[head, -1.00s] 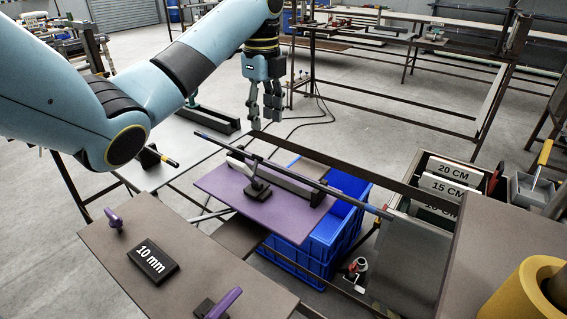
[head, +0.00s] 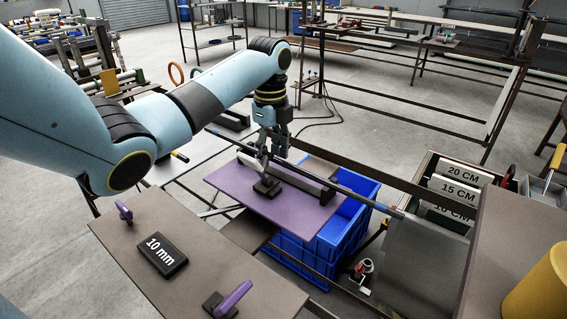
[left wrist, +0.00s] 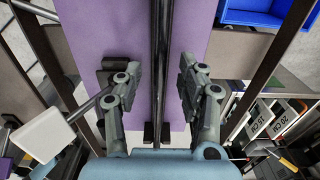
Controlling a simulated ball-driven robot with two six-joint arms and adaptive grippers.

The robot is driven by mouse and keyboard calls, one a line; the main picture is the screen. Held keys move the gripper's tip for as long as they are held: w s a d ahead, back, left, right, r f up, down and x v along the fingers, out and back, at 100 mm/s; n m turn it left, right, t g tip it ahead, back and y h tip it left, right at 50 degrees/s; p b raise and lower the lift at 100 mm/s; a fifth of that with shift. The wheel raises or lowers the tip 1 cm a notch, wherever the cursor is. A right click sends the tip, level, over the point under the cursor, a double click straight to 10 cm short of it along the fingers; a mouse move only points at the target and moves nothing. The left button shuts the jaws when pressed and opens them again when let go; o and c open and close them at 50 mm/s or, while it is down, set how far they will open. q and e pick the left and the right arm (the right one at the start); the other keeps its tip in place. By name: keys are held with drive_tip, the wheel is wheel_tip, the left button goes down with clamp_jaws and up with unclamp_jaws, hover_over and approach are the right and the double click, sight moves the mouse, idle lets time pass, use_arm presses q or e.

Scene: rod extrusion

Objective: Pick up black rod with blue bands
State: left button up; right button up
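The long black rod (head: 345,190) with blue bands near its ends lies slantwise over the purple board (head: 235,190) in the head view. In the left wrist view the rod (left wrist: 162,45) runs up the middle. My left gripper (head: 271,150) points down at the rod's middle-left stretch in the head view. In the left wrist view my left gripper (left wrist: 160,68) is open, one finger on each side of the rod, with gaps on both sides. Contact is not visible. My right gripper is in neither view.
A black clamp (head: 267,187) with a pale handle stands on the purple board, close beside the gripper. A blue crate (head: 330,240) is below. A brown table with a 10 mm block (head: 162,256) is in front. Bins labelled by length (head: 460,190) stand right.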

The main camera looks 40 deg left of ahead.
use_arm(q)
clamp_jaws()
drive_tip(key=shift+r, duration=0.1)
